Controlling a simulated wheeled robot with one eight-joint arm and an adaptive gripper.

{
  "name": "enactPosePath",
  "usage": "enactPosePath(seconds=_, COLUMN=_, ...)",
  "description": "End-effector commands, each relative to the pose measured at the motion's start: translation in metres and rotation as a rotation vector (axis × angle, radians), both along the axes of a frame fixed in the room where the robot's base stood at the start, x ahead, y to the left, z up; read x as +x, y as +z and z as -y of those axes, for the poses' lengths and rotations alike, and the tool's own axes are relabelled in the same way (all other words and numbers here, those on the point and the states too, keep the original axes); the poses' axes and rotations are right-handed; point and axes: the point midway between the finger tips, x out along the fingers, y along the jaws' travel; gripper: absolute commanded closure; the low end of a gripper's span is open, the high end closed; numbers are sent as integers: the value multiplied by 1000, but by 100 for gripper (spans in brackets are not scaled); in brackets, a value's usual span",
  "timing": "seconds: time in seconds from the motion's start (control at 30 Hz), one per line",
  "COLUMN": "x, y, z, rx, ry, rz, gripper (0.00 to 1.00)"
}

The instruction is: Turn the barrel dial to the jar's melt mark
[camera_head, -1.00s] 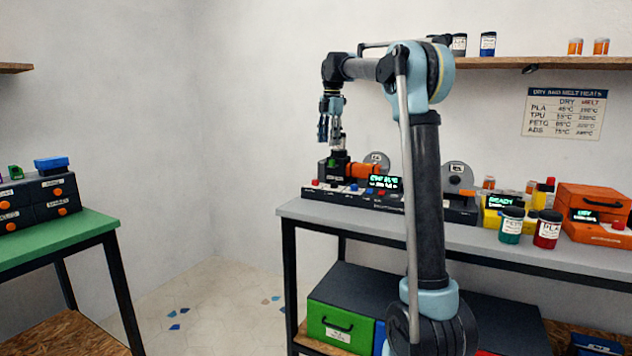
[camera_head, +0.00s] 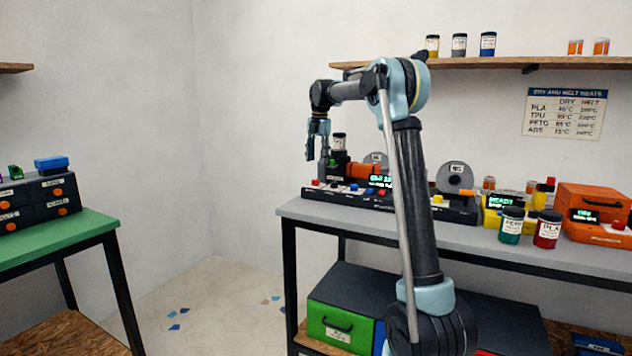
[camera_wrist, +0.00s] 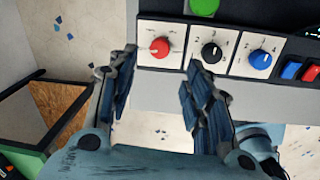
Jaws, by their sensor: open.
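The machine's front panel holds a red dial (camera_wrist: 159,47), a black dial (camera_wrist: 211,52) and a blue dial (camera_wrist: 261,58), each on a white plate with small marks. I cannot read the labels, so which is the barrel dial is unclear. My gripper (camera_wrist: 163,68) is open and empty, its fingertips near the panel's lower edge with the red dial between and beyond them. In the head view my gripper (camera_head: 311,152) hangs at the machine's left end. A jar (camera_head: 338,142) with a white label stands on the machine; its print is too small to read.
A wall chart (camera_head: 564,114) lists dry and melt heats. A green jar (camera_head: 510,226) and a red jar (camera_head: 547,230) stand by an orange box (camera_head: 593,205) on the grey bench (camera_head: 450,243). A green-topped table (camera_head: 60,243) stands at left, with open floor between.

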Motion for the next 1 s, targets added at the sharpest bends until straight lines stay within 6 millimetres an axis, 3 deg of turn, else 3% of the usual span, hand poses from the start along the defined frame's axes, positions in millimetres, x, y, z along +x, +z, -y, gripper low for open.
enactPosePath(seconds=0.3, x=2, y=-56, z=-4, rx=0, ry=0, rz=0, gripper=54)
enactPosePath(seconds=0.5, x=3, y=-81, z=-5, rx=0, ry=-1, rz=0, gripper=54)
enactPosePath(seconds=0.97, x=3, y=-92, z=-6, rx=0, ry=-1, rz=0, gripper=54)
enactPosePath(seconds=1.0, x=3, y=-92, z=-6, rx=0, ry=-1, rz=0, gripper=59)
